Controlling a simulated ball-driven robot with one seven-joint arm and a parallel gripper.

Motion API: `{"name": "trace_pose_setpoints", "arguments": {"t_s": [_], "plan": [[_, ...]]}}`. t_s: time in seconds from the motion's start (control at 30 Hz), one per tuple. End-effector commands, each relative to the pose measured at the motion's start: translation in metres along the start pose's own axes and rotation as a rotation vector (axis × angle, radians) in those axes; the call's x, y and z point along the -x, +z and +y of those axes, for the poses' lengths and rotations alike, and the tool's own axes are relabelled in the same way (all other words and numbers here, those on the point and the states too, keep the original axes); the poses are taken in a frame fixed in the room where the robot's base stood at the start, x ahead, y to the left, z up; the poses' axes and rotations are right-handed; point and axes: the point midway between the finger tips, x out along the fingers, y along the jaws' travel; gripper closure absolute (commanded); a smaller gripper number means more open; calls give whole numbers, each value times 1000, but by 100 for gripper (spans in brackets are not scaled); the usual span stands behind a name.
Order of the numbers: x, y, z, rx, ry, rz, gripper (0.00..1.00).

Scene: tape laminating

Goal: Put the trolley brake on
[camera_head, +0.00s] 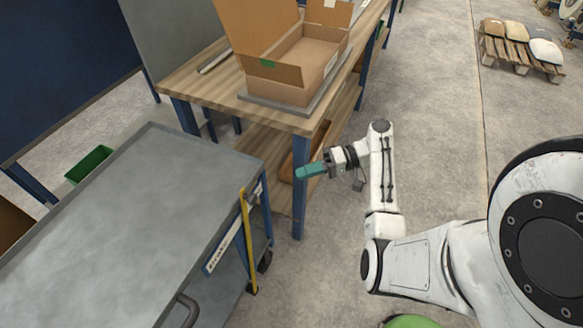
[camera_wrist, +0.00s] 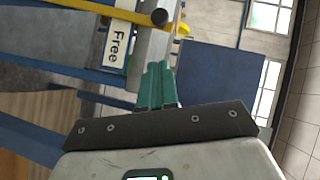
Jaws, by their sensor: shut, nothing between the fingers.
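The trolley (camera_head: 115,230) with a grey top stands at the left in the head view. A yellow bar (camera_head: 248,245) runs down its right end, beside a lettered label plate (camera_head: 221,243). In the wrist view the yellow bar (camera_wrist: 92,8) crosses the top, near a "Free" label (camera_wrist: 117,42) and a grey metal bar with a dark round end (camera_wrist: 159,17). My gripper (camera_head: 308,171), with teal fingers, is shut and empty, to the right of the trolley end. Its fingers (camera_wrist: 158,84) point toward the metal bar; I cannot tell whether they touch it.
A wooden-topped workbench (camera_head: 205,90) with blue legs stands behind, carrying an open cardboard box (camera_head: 300,62). Its front leg (camera_head: 299,190) is close to my gripper. A green bin (camera_head: 89,165) is behind the trolley. A pallet (camera_head: 519,58) with sacks is far right. Floor between is clear.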

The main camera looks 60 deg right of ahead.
Motion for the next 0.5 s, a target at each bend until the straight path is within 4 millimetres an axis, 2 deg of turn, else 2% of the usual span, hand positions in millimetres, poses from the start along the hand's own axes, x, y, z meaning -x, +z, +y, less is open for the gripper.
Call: {"name": "trace_pose_setpoints", "arguments": {"t_s": [0.13, 0.5], "plan": [[7, -6, -3, 7, -25, 23, 100], [5, -6, -4, 7, -25, 22, 100]]}}
